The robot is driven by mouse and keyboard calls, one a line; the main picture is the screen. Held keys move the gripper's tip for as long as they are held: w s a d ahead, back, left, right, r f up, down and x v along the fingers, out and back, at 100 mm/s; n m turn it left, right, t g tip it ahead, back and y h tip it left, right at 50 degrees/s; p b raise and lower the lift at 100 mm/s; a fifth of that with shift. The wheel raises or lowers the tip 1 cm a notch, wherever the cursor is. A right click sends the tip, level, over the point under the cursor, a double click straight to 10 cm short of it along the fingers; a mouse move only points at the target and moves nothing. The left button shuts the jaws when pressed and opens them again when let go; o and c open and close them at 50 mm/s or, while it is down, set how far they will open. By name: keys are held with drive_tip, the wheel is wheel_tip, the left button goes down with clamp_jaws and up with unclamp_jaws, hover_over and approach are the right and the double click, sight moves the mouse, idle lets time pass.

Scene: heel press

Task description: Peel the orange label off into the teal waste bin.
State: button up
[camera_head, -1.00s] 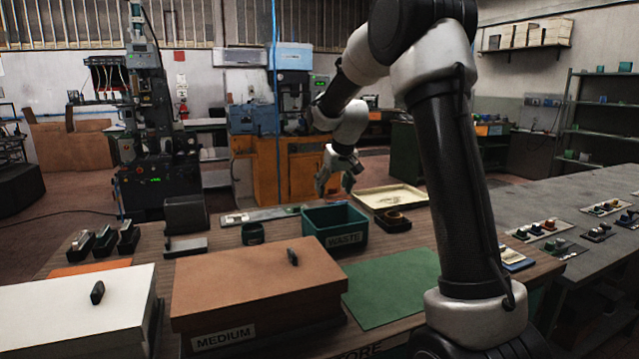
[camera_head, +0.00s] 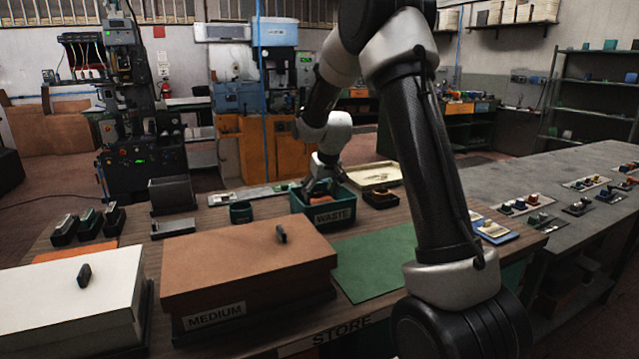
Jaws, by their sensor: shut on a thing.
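The teal waste bin (camera_head: 347,206), marked WASTE on its front, stands on the wooden bench beyond the brown MEDIUM box. My gripper (camera_head: 319,188) points down at the bin's opening, with its fingertips at or just inside the rim. The inside of the bin is mostly hidden.
The brown lidded box (camera_head: 240,262) and a white lidded box (camera_head: 70,300) stand in front. A dark green cup (camera_head: 241,212) is left of the bin, a small dark tray (camera_head: 381,199) right. The green mat (camera_head: 375,262) is bare.

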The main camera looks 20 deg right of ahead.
drive_tip(key=shift+f, duration=0.6)
drive_tip(key=o, duration=0.8)
drive_tip(key=shift+c, duration=0.2)
drive_tip(key=shift+o, duration=0.6)
drive_tip(key=shift+r, duration=3.5)
drive_tip(key=shift+s+r, duration=0.1)
